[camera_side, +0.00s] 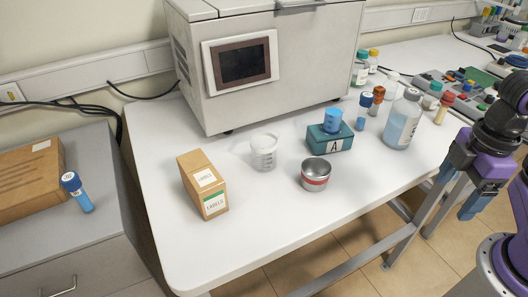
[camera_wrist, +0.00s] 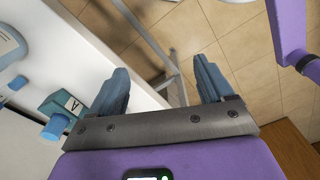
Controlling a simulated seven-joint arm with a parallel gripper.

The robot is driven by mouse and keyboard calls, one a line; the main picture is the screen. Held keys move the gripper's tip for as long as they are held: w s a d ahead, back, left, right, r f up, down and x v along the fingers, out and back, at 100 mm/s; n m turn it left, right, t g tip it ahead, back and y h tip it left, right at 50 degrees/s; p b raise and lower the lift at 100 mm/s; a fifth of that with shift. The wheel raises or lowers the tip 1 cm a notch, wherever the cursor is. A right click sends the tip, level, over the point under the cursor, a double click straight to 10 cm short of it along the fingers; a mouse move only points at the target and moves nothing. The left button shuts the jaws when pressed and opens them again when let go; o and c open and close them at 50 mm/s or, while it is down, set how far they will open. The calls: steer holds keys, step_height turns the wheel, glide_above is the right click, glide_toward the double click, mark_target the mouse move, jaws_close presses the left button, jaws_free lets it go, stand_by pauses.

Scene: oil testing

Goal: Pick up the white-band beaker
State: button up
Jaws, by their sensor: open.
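A small whitish beaker (camera_side: 264,153) stands upright on the white table, left of centre in the side view and in front of the big grey machine. Its band cannot be made out clearly. My gripper (camera_side: 457,190) hangs off the table's right front edge in the side view, well to the right of the beaker. In the wrist view, the fingers of my gripper (camera_wrist: 160,78) are apart with nothing between them, above the floor and near the table edge. The beaker is not visible in the wrist view.
A metal tin with a red band (camera_side: 315,177) and a teal block marked A (camera_side: 328,138) with a blue-capped piece stand right of the beaker. A labels box (camera_side: 202,184) is left. A large bottle (camera_side: 402,122) and small vials stand farther right. The table's front is clear.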

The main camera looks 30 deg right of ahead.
steer(key=o, duration=0.4)
steer(key=shift+c, duration=0.2)
steer(key=w+a+f+m+y, duration=0.1)
steer(key=w+a+y, duration=0.1)
steer(key=a, duration=0.4)
steer(key=w+a+f+m+y, duration=0.1)
steer(key=a+f+y, duration=0.1)
steer(key=a, duration=0.4)
steer(key=m+t+h, duration=0.4)
steer(key=m+t, duration=0.6)
steer(key=t, duration=0.3)
glide_toward(264, 147)
steer(key=x, duration=0.4)
steer(key=d+f+x, duration=0.1)
steer(key=x, duration=0.9)
steer(key=shift+s+d+f, duration=0.25)
steer(key=shift+d+f, duration=0.05)
steer(key=shift+d, duration=0.05)
